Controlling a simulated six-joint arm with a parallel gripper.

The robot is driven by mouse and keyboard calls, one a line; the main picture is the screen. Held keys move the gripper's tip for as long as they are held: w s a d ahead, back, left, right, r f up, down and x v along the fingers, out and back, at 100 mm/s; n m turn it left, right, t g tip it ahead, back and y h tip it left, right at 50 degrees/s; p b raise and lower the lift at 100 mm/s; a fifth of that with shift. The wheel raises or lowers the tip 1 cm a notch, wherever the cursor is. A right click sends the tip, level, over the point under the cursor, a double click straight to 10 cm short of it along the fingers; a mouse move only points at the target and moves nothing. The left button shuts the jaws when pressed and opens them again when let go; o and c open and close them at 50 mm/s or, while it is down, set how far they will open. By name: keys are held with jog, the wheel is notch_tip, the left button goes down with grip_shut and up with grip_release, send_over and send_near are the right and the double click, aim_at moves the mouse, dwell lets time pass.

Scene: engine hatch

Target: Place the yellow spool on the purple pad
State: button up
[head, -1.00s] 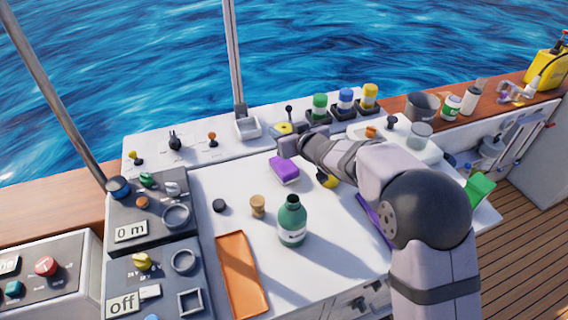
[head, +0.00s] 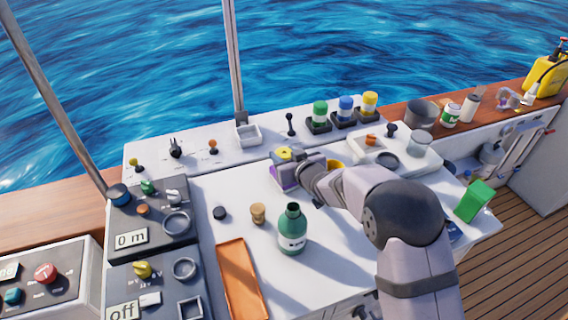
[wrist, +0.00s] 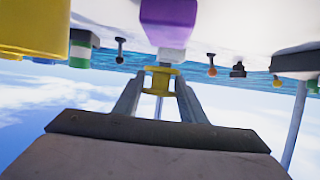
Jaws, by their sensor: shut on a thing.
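The yellow spool (head: 283,153) is between the fingers of my gripper (head: 296,158), which is shut on it. The wrist view, which looks upside down, also shows the spool (wrist: 160,78) pinched between both fingertips. The purple pad (head: 283,180) is a small purple block with a paler part, on the white worktop. My gripper and the spool cover its far part in the head view. In the wrist view the pad (wrist: 168,22) is just beyond the spool, nearly in line with it. I cannot tell whether they touch.
A green bottle (head: 292,230), a tan wooden piece (head: 258,213), a black knob (head: 219,213) and an orange tray (head: 241,280) are on the worktop. A yellow object (head: 334,165) is partly behind my arm. Several capped jars (head: 346,108) stand on the back ledge.

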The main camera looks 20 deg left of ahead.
jog(key=shift+f+p, duration=0.4)
jog(key=shift+f, duration=1.45)
jog(key=shift+f, duration=0.2)
jog(key=o, duration=1)
jog(key=shift+o, duration=0.2)
jog(key=shift+r, duration=0.2)
jog(key=b+v, duration=0.2)
jog(key=v, duration=0.3)
jog(key=shift+d+r, duration=0.1)
jog(key=shift+r, duration=0.15)
notch_tip(320, 180, up, 6)
jog(key=shift+r, duration=0.25)
